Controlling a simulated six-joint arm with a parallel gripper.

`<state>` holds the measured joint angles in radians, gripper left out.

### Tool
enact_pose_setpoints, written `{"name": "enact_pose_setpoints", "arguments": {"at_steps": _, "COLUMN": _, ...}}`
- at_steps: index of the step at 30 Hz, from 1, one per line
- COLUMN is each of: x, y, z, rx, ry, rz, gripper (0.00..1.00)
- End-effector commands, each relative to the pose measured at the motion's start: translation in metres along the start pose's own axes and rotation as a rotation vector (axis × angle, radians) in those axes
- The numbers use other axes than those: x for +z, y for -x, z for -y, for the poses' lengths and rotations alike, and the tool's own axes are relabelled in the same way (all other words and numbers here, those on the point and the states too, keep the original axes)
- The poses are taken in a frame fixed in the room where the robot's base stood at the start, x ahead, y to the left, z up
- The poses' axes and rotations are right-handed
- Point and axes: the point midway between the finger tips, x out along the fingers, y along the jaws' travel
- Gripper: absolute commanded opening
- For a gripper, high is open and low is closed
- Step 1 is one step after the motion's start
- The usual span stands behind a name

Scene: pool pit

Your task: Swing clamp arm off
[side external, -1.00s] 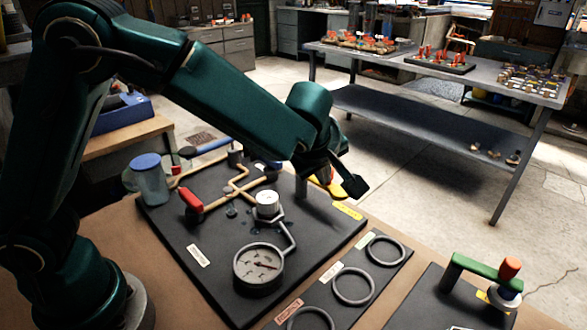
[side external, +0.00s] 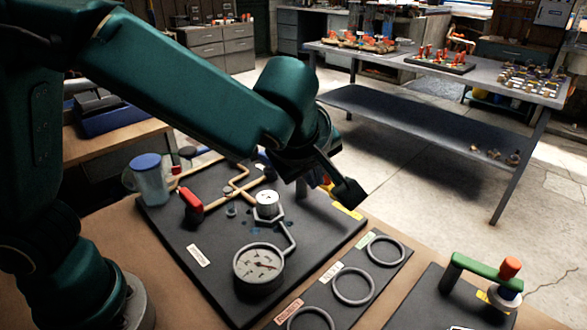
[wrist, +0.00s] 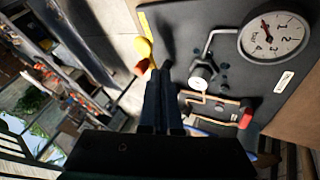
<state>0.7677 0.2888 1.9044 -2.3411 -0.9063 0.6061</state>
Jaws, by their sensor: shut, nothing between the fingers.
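A green clamp arm (side external: 478,264) with an orange-red knob (side external: 510,267) spans a white and blue round part (side external: 505,296) on a dark board at the lower right of the side view. My gripper (side external: 349,197) is shut and empty, above the far right edge of the pipe board (side external: 212,255), well left of and behind the green arm. In the wrist view my gripper's fingers (wrist: 163,92) lie together. A yellow and orange-red piece (wrist: 142,55) shows beside them there; in the side view it is mostly hidden behind my gripper.
The pipe board carries a pressure gauge (side external: 259,268), a white knob (side external: 267,203) and a red-handled valve (side external: 192,203). A blue-lidded jar (side external: 149,181) stands at its left. Several grey rings lie on a strip (side external: 324,282) between the boards. A parts bench (side external: 440,72) stands behind.

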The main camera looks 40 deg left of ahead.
Motion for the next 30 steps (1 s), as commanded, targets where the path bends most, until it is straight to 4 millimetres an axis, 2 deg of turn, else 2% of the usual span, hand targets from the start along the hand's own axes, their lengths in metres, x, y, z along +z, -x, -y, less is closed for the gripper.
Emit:
{"name": "enact_pose_setpoints", "arguments": {"at_steps": 3, "x": 0.004, "y": 0.022, "z": -0.005, "rx": 0.006, "ry": 0.000, "rz": 0.004, "gripper": 0.00}}
{"name": "enact_pose_setpoints", "arguments": {"at_steps": 9, "x": 0.006, "y": 0.046, "z": -0.008, "rx": 0.001, "ry": 0.000, "rz": 0.001, "gripper": 0.00}}
{"name": "enact_pose_setpoints", "arguments": {"at_steps": 14, "x": 0.007, "y": 0.052, "z": -0.008, "rx": -0.002, "ry": 0.000, "rz": 0.001, "gripper": 0.00}}
{"name": "enact_pose_setpoints", "arguments": {"at_steps": 23, "x": 0.006, "y": 0.052, "z": -0.008, "rx": -0.003, "ry": 0.002, "rz": -0.001, "gripper": 0.00}}
{"name": "enact_pose_setpoints", "arguments": {"at_steps": 26, "x": -0.007, "y": 0.051, "z": -0.010, "rx": -0.005, "ry": 0.040, "rz": -0.008, "gripper": 0.00}}
{"name": "enact_pose_setpoints", "arguments": {"at_steps": 29, "x": -0.044, "y": 0.054, "z": -0.013, "rx": 0.011, "ry": 0.130, "rz": -0.033, "gripper": 0.00}}
{"name": "enact_pose_setpoints", "arguments": {"at_steps": 30, "x": -0.065, "y": 0.057, "z": -0.017, "rx": 0.042, "ry": 0.157, "rz": -0.060, "gripper": 0.00}}
